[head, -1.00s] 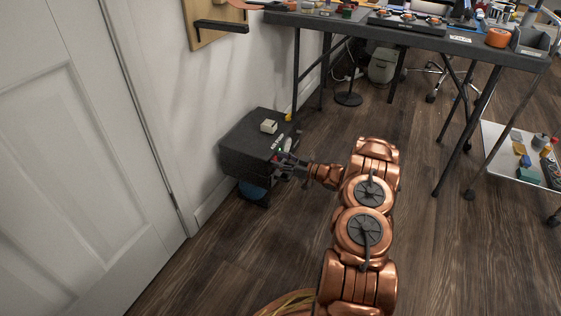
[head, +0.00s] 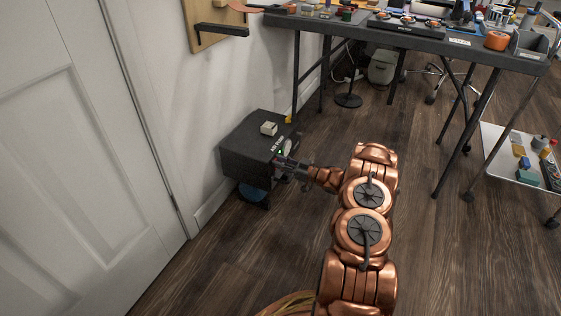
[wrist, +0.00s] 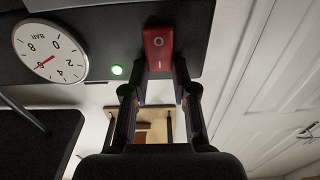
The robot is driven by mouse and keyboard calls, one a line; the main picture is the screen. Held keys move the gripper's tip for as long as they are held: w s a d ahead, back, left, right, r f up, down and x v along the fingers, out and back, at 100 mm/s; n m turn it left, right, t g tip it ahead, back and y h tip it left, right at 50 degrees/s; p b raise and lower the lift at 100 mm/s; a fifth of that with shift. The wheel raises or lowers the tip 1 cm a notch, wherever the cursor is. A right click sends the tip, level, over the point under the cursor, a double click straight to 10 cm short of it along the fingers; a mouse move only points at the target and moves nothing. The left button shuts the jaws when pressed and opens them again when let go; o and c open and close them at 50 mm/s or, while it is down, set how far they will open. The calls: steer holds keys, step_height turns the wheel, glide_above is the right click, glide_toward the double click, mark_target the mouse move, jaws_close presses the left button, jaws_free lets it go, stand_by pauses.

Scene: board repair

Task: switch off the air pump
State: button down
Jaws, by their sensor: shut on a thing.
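My gripper (head: 281,164) is at the pump's front right side. In the wrist view my gripper (wrist: 160,75) has its two fingertips closed on either side of the switch's lower end. A green light (wrist: 117,70) is lit beside the switch, and a round BAR gauge (wrist: 48,50) is to its left. The fingers hide part of the switch's base.
A small pale block (head: 268,128) sits on top of the pump. A blue round thing (head: 252,192) is under it. A dark workbench (head: 400,38) stands behind, a white door (head: 70,160) at left.

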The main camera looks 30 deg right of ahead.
steer(key=shift+s+d+f+t+y+p, duration=0.15)
steer(key=shift+t+y+p, duration=0.25)
steer(key=shift+t+p, duration=0.35)
steer(key=shift+s+f+t+y+p, duration=0.15)
steer(key=shift+t+y+p, duration=0.35)
steer(key=shift+p, duration=0.4)
steer(key=shift+w, duration=0.1)
steer(key=c, duration=0.9)
jaws_free()
steer(key=v, duration=1.2)
